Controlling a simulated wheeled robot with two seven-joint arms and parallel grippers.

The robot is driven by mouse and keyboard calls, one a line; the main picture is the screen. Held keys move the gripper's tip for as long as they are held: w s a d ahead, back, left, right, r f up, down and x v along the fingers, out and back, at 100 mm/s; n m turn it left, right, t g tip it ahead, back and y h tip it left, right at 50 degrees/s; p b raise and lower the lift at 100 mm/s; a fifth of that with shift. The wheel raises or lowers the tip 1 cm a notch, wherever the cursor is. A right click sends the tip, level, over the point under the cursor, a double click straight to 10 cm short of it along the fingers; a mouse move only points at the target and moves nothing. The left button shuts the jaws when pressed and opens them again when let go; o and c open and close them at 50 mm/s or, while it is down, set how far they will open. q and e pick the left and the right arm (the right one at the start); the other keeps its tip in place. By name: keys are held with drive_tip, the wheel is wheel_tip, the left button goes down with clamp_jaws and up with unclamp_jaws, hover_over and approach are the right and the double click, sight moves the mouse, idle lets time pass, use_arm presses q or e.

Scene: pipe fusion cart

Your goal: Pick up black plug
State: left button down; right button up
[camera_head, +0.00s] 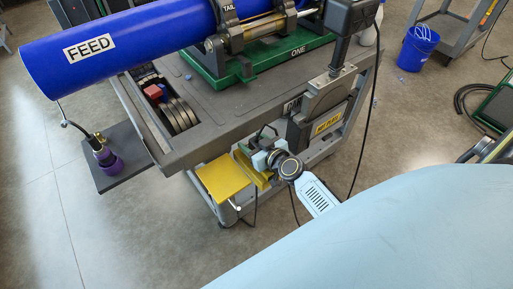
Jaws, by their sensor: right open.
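I cannot clearly pick out a black plug in the head view. My right gripper (266,134) is small and partly hidden, just beyond my light-blue and black wrist, beside the lower front of the cart (215,135). It is open, and I see nothing held in it. A yellow shelf (222,178) and a yellow upright piece lie just left of my wrist. My left gripper is not in view.
A blue pipe marked FEED (120,45) lies across the cart top on a green fixture (262,55). A bin in the cart holds dark discs (178,112) and a red block (154,91). A purple-based item (110,164) stands on a dark plate at left. Cables hang near my right arm.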

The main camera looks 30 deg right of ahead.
drive_tip(key=c, duration=1.1)
drive_tip(key=shift+r, duration=0.1)
